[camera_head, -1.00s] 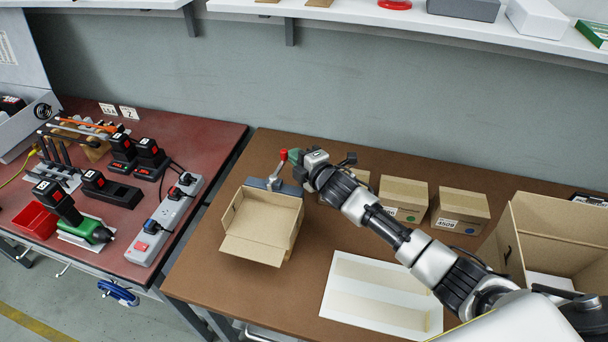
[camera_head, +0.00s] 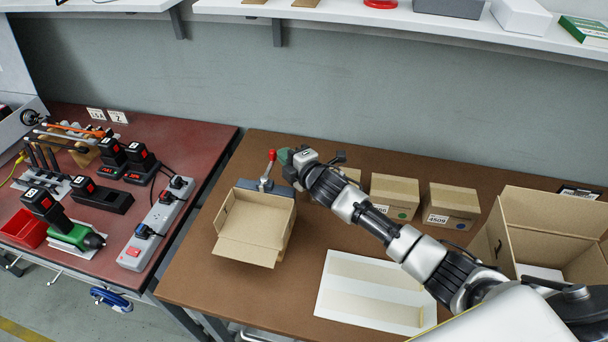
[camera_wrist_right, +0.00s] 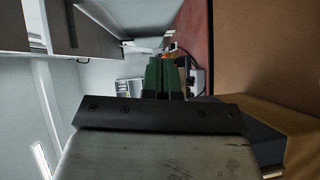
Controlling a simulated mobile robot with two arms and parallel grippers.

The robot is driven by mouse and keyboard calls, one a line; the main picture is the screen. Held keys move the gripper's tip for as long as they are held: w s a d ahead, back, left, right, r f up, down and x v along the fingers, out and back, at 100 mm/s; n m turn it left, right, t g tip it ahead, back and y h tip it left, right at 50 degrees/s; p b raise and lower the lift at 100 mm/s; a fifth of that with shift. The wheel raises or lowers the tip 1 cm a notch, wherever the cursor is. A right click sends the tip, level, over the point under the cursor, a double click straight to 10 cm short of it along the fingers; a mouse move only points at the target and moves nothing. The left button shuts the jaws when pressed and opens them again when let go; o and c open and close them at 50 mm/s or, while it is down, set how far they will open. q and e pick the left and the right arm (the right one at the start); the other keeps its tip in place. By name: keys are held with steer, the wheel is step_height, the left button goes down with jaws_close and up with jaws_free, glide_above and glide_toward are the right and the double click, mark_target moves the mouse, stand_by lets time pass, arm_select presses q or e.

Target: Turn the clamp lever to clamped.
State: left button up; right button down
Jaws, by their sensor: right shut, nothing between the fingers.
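The clamp lever (camera_head: 266,172) has a red knob (camera_head: 272,155) on top and stands nearly upright, leaning slightly right. It rises from a grey clamp base (camera_head: 246,184) at the back edge of an open cardboard box (camera_head: 252,228). My right gripper (camera_head: 283,155), with green fingers, is shut and empty just right of the knob. I cannot tell whether it touches the knob. In the right wrist view its green fingers (camera_wrist_right: 164,78) lie together, and the lever cannot be made out there. My left gripper is not in view.
Closed cartons (camera_head: 394,193) stand behind my right arm, and a larger open box (camera_head: 550,225) is at the right. A white sheet (camera_head: 370,300) lies in front. The red-topped bench (camera_head: 205,143) at the left holds tools and a power strip (camera_head: 157,222).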

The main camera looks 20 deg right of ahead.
steer(key=p+v, duration=0.5)
steer(key=v, duration=0.6)
steer(key=shift+s+d+p, duration=0.2)
steer(key=shift+s+p, duration=0.2)
